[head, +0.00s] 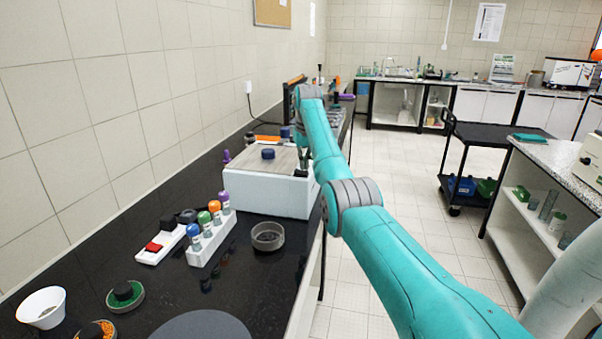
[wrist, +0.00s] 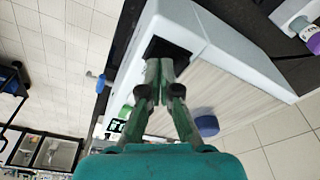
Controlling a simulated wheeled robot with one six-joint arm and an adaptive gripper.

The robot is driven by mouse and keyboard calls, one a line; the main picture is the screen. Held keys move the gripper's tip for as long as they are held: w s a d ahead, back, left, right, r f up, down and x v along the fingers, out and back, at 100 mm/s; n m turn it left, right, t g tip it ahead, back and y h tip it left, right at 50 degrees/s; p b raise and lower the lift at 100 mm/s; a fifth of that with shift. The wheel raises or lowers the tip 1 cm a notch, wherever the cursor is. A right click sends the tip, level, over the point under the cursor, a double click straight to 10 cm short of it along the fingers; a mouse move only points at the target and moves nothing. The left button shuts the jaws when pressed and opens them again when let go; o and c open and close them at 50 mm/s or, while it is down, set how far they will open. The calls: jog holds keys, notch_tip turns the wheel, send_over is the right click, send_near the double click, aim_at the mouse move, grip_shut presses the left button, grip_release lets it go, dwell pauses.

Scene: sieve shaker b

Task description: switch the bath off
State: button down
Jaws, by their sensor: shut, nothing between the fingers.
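A dark square patch (wrist: 180,52) lies in the white body just beyond my fingertips. A small lit green display (wrist: 117,126) and a green round part (wrist: 125,112) show left of my fingers. My gripper (wrist: 165,66) is shut and empty, over the dark patch's edge; contact cannot be told. In the head view my gripper (head: 304,162) is at the bath's right end.
A vial rack (head: 212,240) with coloured caps, a white strip with a red switch (head: 153,247) and a grey ring dish (head: 268,236) stand nearer on the black counter. A white bowl (head: 41,307) is at the front left.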

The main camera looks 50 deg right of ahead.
aim_at(304, 173)
jog(key=shift+r, duration=3)
